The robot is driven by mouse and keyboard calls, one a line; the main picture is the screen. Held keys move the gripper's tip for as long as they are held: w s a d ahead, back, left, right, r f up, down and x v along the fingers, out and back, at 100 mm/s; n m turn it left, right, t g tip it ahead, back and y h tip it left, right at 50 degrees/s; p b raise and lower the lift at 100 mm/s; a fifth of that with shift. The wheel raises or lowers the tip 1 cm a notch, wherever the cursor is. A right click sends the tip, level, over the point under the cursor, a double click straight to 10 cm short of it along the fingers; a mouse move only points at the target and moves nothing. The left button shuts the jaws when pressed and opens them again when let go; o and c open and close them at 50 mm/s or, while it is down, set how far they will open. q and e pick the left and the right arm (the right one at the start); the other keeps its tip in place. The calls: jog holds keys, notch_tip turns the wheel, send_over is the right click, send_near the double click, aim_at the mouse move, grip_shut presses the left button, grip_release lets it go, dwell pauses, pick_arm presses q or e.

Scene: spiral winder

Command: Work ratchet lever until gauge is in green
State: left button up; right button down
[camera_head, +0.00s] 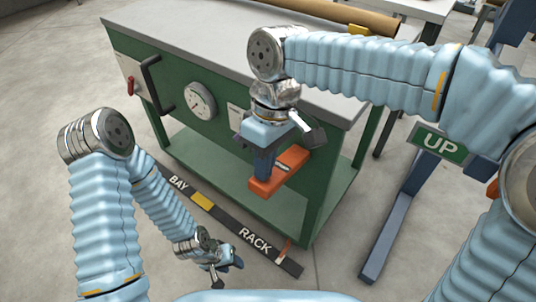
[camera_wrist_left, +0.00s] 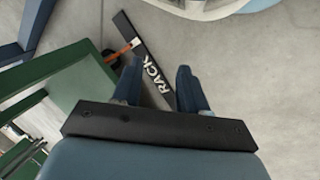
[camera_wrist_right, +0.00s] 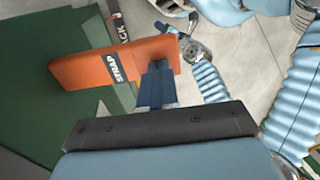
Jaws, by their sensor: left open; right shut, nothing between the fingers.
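The round white gauge (camera_head: 200,101) is on the green bench's front; its needle reading and any green band are too small to tell. A black bar handle (camera_head: 153,84) stands out left of the gauge, with a small red grip (camera_head: 130,86) beside it. I cannot tell which part is the ratchet lever. My right gripper (camera_head: 264,170) is shut and empty, pointing down beside an orange block (camera_head: 283,168); its fingers (camera_wrist_right: 157,88) overlap the block's edge, contact unclear. My left gripper (camera_head: 226,270) is open and empty, low over the floor; its fingers show apart (camera_wrist_left: 157,88).
The green bench (camera_head: 255,118) has a grey top with a brown roll (camera_head: 335,12) behind. A dark floor strip (camera_head: 222,217) reads BAY and RACK, with a thin orange piece (camera_head: 284,248) at its near end. Floor at left is clear.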

aim_at(259, 196)
jog(key=f+t+h+b, duration=0.1)
jog(key=f, duration=0.1)
jog(key=s+f+t+h+b, duration=0.1)
jog(key=f, duration=0.1)
jog(key=a+f+t+h+b, duration=0.1)
jog(key=f+t, duration=0.1)
jog(key=shift+s+a+f+b, duration=0.1)
jog(key=shift+s+f+b, duration=0.15)
jog(key=shift+s+b, duration=0.05)
jog(key=shift+f, duration=0.5)
pick_arm(q)
jog(key=f, duration=0.1)
jog(key=a+f, duration=0.1)
jog(key=f, duration=0.2)
jog(key=shift+w+a+f+b, duration=0.15)
jog(key=shift+w+f+b, duration=0.1)
jog(key=shift+b, duration=0.15)
pick_arm(e)
jog(key=shift+f, duration=0.45)
